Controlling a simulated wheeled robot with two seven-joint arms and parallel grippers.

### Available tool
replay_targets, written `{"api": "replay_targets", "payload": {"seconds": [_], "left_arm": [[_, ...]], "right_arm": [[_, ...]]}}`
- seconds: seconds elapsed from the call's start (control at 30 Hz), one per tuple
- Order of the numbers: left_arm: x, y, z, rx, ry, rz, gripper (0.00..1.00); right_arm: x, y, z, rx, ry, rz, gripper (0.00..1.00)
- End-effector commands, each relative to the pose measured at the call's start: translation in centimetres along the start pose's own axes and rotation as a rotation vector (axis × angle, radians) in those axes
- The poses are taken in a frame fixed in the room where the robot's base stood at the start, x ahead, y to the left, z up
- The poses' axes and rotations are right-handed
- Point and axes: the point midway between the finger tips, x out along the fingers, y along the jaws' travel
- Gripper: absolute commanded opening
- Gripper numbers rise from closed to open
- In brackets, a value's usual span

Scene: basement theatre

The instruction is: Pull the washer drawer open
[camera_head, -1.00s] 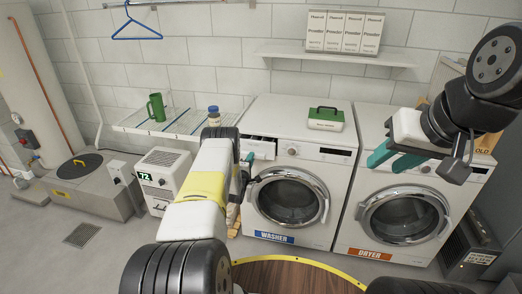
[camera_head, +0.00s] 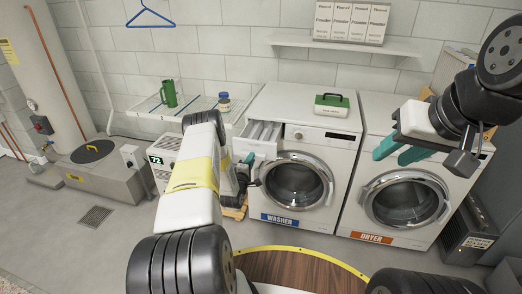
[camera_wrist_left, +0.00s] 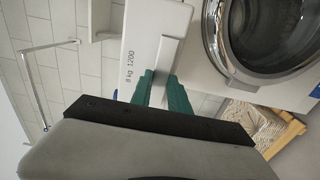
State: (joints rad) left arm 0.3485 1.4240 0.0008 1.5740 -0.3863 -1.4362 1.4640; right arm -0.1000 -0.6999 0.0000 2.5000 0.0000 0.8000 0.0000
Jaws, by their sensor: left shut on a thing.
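The white washer (camera_head: 296,152) stands in the middle of the head view, with a blue WASHER label and a round glass door. Its drawer (camera_head: 262,136) at the top left of the front is pulled out, and its inner compartments show. My left gripper (camera_head: 246,161) is at the drawer's front, partly hidden behind my own wrist. In the left wrist view its green fingers (camera_wrist_left: 163,88) are shut on the handle (camera_wrist_left: 166,60) of the drawer front, which reads "8 kg 1200". My right gripper (camera_head: 393,146) hangs in front of the dryer, its green fingers apart and empty.
The dryer (camera_head: 403,190) stands right of the washer. A green and white box (camera_head: 331,104) sits on the washer top. A rack with a green mug (camera_head: 169,93) and a jar (camera_head: 224,102) is at the left.

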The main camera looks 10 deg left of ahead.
Motion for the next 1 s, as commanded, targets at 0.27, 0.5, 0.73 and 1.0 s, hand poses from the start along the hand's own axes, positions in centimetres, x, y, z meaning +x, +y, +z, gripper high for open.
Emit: {"api": "replay_targets", "payload": {"seconds": [0.27,0.5,0.73,1.0], "left_arm": [[-0.3,-0.7,0.1,-0.001,-0.001,-0.016,0.4],[-0.4,-0.4,0.0,-0.001,0.0,-0.01,0.4],[-3.7,-0.5,-0.1,-0.002,0.001,-0.013,0.4],[-7.5,-0.5,0.0,-0.001,0.0,-0.015,0.4]], "right_arm": [[0.0,0.0,0.0,0.0,0.0,0.0,0.36],[0.0,0.0,0.0,0.0,0.0,0.0,0.36],[0.0,0.0,0.0,0.0,0.0,0.0,0.36],[0.0,0.0,0.0,0.0,0.0,0.0,0.36]]}}
